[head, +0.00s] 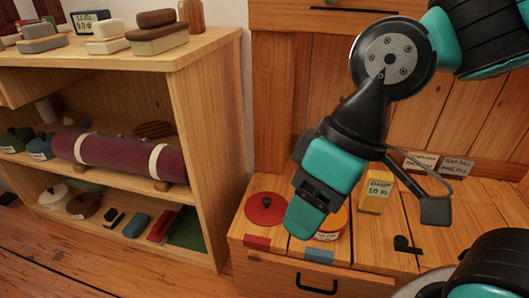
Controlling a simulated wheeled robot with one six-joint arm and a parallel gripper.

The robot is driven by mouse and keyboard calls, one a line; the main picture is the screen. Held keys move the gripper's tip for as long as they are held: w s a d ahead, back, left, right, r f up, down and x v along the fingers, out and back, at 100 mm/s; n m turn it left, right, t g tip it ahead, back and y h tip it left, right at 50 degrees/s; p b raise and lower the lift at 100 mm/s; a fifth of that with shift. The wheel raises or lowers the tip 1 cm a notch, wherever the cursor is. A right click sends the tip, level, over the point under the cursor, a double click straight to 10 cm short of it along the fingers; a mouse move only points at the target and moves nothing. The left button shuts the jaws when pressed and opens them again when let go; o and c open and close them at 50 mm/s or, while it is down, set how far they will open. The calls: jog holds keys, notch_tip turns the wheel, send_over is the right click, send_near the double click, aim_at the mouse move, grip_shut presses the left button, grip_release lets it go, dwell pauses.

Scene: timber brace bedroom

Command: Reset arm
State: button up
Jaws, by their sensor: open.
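My arm (389,60) comes in from the upper right and reaches down over the wooden cabinet top (265,236). My gripper (310,208), teal and black, points down and to the left above the cabinet's front. It is open, and I see nothing held in it. It partly covers an orange round item (335,222) with a label. A red round lid (265,208) with a dark knob lies left of the gripper, and a yellow labelled block (377,191) stands to its right. Any contact with the orange item cannot be told.
A wooden shelf unit (209,150) at left holds brushes (157,33), a maroon roll (120,157) with white bands, and several small items. The cabinet drawer has a dark handle (317,284). Wooden floor (60,250) is clear at lower left.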

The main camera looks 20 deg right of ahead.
notch_tip(320, 180, up, 43)
jog(key=p, duration=4.2)
jog(key=shift+c, duration=0.7)
jog(key=shift+d, duration=0.1)
jog(key=shift+c, duration=0.2)
